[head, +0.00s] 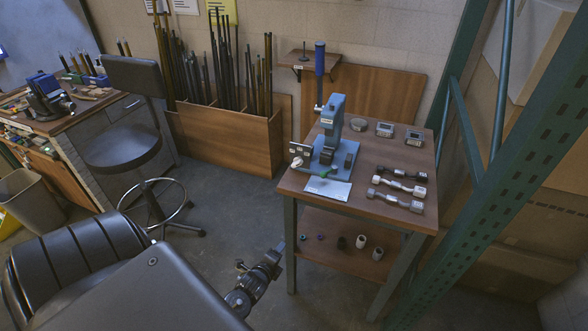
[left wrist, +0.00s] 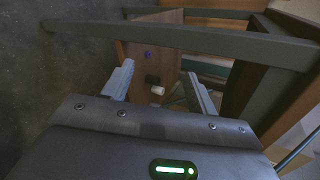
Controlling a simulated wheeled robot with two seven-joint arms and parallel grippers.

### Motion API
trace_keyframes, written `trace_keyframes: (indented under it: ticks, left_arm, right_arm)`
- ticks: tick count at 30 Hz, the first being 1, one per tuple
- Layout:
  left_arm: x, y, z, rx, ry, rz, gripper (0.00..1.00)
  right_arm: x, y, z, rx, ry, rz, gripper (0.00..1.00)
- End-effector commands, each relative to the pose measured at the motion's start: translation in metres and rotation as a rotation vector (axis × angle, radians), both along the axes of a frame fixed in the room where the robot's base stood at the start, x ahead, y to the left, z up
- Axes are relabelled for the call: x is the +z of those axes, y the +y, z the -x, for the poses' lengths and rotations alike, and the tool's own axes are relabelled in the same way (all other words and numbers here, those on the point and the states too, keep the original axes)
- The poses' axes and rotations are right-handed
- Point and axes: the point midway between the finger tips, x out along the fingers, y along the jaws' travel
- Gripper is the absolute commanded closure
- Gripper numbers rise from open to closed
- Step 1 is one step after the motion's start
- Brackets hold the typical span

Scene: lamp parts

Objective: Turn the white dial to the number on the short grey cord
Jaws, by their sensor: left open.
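A small white round part (head: 297,162), perhaps the white dial, shows at the left front of the blue press (head: 331,125) on the small wooden table; any numbers on it are too small to read. Several short cords with block ends lie on the table's right side. The nearest is a grey cord (head: 396,199); a darker cord (head: 402,175) lies behind it. Their markings are unreadable. My left gripper (head: 262,272) is left of the table's front leg, apart from the press. In the left wrist view its fingers (left wrist: 158,88) are spread and empty. My right gripper is not seen.
The table (head: 362,212) has a lower shelf (head: 335,255) with several small cylinders. A white sheet (head: 328,190) lies at its front. A green rack post (head: 485,150) stands close on the right. A stool (head: 122,148) stands left.

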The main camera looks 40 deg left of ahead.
Motion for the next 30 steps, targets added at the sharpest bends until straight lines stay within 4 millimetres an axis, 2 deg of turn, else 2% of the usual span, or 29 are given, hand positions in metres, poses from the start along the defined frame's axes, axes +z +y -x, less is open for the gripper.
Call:
trace_keyframes:
  ticks: [1, 3, 6, 9, 10, 12, 14, 20, 23, 30]
  left_arm:
    - [0.053, 0.005, -0.020, -0.049, -0.064, -0.122, 0.42]
    - [0.115, 0.010, -0.038, -0.099, -0.129, -0.297, 0.42]
    - [0.185, 0.014, -0.050, -0.131, -0.196, -0.495, 0.42]
    - [0.232, 0.016, -0.053, -0.141, -0.233, -0.629, 0.42]
    - [0.241, 0.016, -0.053, -0.142, -0.241, -0.657, 0.42]
    - [0.256, 0.017, -0.053, -0.141, -0.251, -0.704, 0.42]
    - [0.263, 0.017, -0.053, -0.141, -0.254, -0.725, 0.42]
    - [0.265, 0.019, -0.058, -0.141, -0.256, -0.736, 0.42]
    - [0.266, 0.022, -0.069, -0.141, -0.256, -0.736, 0.42]
    - [0.266, 0.037, -0.111, -0.140, -0.255, -0.735, 0.42]
  right_arm:
    - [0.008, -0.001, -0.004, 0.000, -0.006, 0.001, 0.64]
    - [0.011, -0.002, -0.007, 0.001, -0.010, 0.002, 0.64]
    - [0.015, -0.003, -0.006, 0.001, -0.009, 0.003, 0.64]
    - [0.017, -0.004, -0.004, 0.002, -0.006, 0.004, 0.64]
    - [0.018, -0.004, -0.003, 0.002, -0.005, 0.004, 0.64]
    - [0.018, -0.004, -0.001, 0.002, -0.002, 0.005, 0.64]
    - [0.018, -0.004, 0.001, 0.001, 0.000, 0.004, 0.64]
    - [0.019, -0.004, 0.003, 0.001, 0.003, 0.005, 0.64]
    - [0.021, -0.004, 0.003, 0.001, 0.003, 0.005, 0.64]
    - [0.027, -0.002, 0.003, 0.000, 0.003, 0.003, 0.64]
